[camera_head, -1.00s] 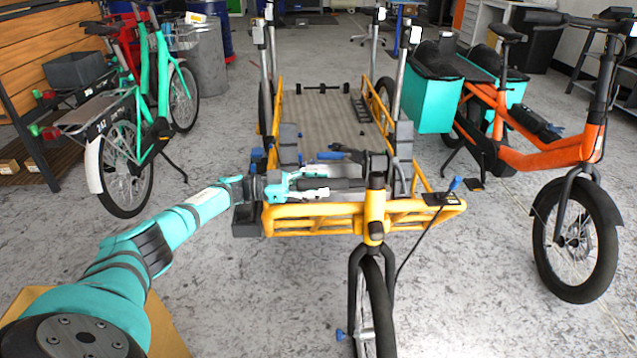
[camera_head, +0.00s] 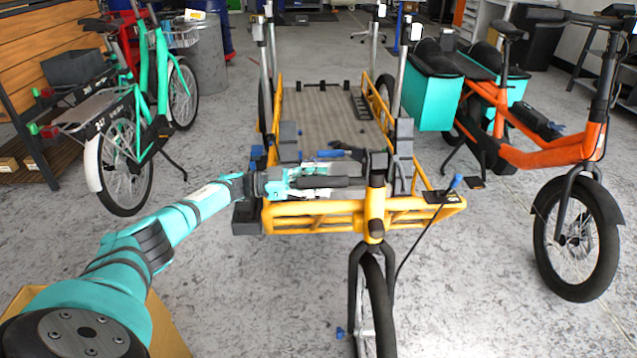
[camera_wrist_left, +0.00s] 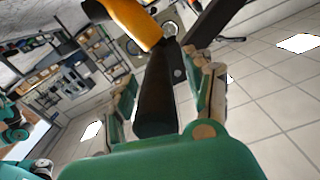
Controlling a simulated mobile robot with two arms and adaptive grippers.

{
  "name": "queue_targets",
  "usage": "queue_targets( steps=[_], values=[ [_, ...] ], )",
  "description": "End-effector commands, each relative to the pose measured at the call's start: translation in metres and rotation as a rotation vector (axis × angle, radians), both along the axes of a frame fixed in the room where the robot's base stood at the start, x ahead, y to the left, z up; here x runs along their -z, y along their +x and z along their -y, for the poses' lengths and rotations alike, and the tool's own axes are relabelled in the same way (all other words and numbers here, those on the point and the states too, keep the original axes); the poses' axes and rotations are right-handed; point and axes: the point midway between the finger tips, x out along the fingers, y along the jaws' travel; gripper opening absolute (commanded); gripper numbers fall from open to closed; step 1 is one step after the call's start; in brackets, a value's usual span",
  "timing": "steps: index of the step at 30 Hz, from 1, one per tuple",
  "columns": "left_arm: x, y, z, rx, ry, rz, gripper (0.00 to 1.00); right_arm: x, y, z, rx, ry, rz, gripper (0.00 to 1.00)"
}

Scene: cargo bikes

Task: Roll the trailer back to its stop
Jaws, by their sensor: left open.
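The yellow-framed trailer (camera_head: 315,222) stands in the middle of the head view, with a grey slatted bed (camera_head: 325,112) and a single front wheel (camera_head: 373,300). A black handle grip (camera_head: 340,183) sticks out to the left from its front post. My left gripper (camera_head: 322,178) is at this grip, coming from the left. In the left wrist view the dark grip (camera_wrist_left: 155,95) lies between my two open fingers, with a gap visible beside it; contact cannot be told. My right gripper is not in view. I cannot make out the stop.
A teal bike (camera_head: 150,110) stands on the left by a wooden rack. An orange cargo bike (camera_head: 545,150) with teal bags stands on the right. A lever with a blue knob (camera_head: 455,183) is at the trailer's front right. Grey floor is free in front on both sides.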

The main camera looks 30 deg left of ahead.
Motion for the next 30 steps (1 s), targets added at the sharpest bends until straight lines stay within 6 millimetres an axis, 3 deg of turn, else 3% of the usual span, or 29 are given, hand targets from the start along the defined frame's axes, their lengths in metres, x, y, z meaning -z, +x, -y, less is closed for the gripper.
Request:
queue_targets(
  steps=[5,18,30],
  values=[
    [0.000,-0.008,-0.011,-0.001,0.001,-0.001,0.53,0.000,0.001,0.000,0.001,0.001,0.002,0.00],
    [0.001,-0.061,-0.080,-0.003,0.000,-0.002,0.53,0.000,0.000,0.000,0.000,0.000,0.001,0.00],
    [0.000,-0.073,-0.094,0.000,0.000,0.000,0.53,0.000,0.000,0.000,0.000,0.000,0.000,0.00]
  ],
)
